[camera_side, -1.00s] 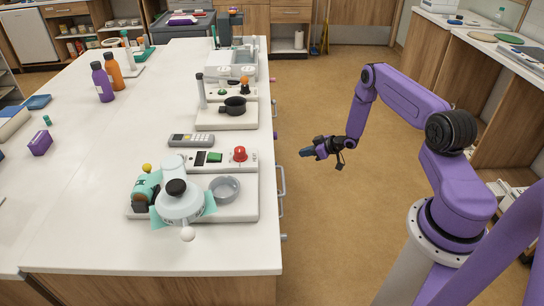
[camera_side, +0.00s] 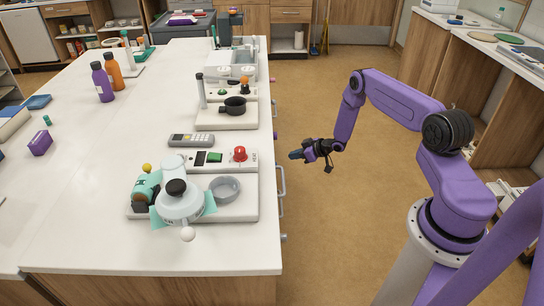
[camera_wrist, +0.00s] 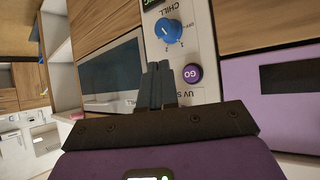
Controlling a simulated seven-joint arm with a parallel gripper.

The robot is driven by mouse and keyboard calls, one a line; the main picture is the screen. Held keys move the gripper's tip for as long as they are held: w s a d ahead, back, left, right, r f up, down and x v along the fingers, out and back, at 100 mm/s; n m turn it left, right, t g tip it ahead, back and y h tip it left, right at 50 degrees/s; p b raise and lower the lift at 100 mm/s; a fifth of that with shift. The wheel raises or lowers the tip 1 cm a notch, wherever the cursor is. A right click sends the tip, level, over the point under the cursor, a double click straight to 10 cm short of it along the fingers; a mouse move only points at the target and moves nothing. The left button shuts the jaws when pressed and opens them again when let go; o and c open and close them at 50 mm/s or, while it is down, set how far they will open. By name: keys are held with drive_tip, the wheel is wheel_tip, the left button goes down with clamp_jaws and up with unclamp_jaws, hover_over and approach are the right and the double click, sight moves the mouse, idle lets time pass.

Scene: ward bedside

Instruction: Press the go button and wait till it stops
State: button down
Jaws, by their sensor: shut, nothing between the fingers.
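I cannot tell the gap between fingertips and panel. In the side view my gripper (camera_side: 294,155) hangs over the floor, just right of the white table's edge. I cannot pick out the GO button in the side view.
A blue knob (camera_wrist: 168,31) marked CHILL is near the button, with a dark-windowed door (camera_wrist: 112,75) to the left.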

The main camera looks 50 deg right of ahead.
drive_tip(key=shift+w+a, duration=1.65)
drive_tip(key=shift+w, duration=0.05)
drive_tip(key=shift+w+a, duration=0.1)
drive_tip(key=shift+a, duration=0.05)
idle(0.8)
drive_tip(key=shift+w+a, duration=0.15)
drive_tip(key=shift+w, duration=0.05)
drive_tip(key=shift+w+a, duration=0.35)
drive_tip(key=shift+a, duration=0.05)
idle(0.9)
drive_tip(key=shift+s+d, duration=0.1)
drive_tip(key=shift+d, duration=0.05)
drive_tip(key=shift+s+d, duration=0.55)
idle(0.4)
drive_tip(key=s+d, duration=0.3)
drive_tip(key=shift+s+d, duration=0.25)
drive_tip(key=shift+s, duration=0.05)
